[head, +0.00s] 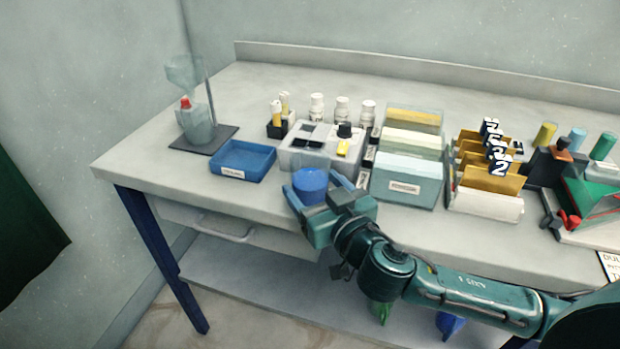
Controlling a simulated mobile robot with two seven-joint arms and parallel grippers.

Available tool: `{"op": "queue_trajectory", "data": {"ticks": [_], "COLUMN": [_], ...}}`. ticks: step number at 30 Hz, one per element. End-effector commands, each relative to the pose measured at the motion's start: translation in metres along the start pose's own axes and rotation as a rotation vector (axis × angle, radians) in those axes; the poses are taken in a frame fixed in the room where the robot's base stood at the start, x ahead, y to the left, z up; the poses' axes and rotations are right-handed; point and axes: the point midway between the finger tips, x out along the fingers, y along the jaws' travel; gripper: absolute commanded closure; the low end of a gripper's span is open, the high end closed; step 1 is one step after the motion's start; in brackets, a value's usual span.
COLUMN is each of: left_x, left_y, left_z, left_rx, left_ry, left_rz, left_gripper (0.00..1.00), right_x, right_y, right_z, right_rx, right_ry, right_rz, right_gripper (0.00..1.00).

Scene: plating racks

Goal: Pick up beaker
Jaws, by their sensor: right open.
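A round blue beaker-like vessel (310,182) stands near the front edge of the table, in front of the grey box. My right gripper (312,186) is open, with its two fingers on either side of this blue vessel. I cannot tell whether the fingers touch it. A clear glass vessel (200,128) stands at the far left on a dark plate, with a red-tipped item at it. My left gripper is not in view.
A blue tray (243,161) lies left of the gripper. A grey box (308,158), small bottles (342,108) and a teal file box (407,184) stand close behind and right. Yellow folders (490,180) stand further right. The table's front-left corner (125,165) is clear.

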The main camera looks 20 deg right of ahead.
Motion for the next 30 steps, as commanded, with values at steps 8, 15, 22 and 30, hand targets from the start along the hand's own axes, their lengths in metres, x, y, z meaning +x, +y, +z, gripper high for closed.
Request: {"op": "queue_trajectory", "data": {"ticks": [8, 15, 22, 30], "left_x": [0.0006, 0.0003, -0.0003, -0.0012], "left_y": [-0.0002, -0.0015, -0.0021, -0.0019], "left_z": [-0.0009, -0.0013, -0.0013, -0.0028], "left_rx": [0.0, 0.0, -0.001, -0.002], "left_ry": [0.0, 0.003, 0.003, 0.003], "left_rz": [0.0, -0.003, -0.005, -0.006], "left_gripper": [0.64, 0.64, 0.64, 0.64], "right_x": [0.0042, 0.004, 0.0039, 0.0037], "right_y": [-0.0003, -0.0002, -0.0002, -0.0003], "right_z": [0.0001, 0.0001, 0.0001, -0.0052], "right_rx": [0.0, 0.0, 0.0, 0.001], "right_ry": [0.0, 0.0, 0.0, 0.004], "right_rz": [-0.001, -0.001, -0.001, -0.001], "right_gripper": [0.29, 0.47, 0.65, 0.65]}}
